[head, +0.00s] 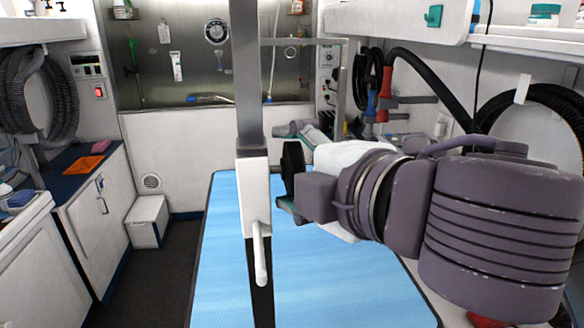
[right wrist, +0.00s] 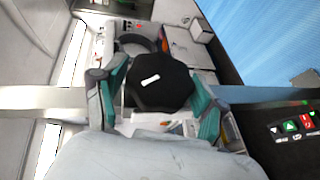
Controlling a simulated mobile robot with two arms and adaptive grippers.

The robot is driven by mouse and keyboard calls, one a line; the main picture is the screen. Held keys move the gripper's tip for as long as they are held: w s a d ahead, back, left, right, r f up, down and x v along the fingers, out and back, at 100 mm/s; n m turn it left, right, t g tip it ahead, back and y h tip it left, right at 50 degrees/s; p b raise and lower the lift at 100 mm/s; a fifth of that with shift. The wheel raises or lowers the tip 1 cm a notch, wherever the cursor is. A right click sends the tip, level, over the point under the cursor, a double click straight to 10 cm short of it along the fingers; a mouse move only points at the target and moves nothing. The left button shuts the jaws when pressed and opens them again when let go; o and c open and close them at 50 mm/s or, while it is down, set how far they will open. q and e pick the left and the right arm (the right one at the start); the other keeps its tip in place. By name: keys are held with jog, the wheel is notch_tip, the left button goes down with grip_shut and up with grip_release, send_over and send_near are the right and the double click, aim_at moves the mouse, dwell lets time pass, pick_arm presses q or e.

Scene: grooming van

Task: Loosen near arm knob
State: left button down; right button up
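The near arm knob (head: 292,165) is black and sits beside the upright grey post of the near grooming arm (head: 248,80). In the right wrist view the knob (right wrist: 160,80) is a black many-sided disc with a white mark, between teal finger pads. My right gripper (head: 290,172) comes in from the right, one finger above the knob and one below. Its pads (right wrist: 158,95) appear to touch the knob's opposite edges. A white clamp (head: 256,190) with a lever is on the post. My left gripper is not in view.
The blue-topped grooming table (head: 230,255) lies below the post. A black hose (head: 430,75) hangs at the right wall. A counter (head: 65,165) with an orange cloth (head: 83,165) stands at the left. The dark floor (head: 165,270) left of the table is clear.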

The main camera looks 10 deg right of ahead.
jog(key=shift+o, duration=1.1)
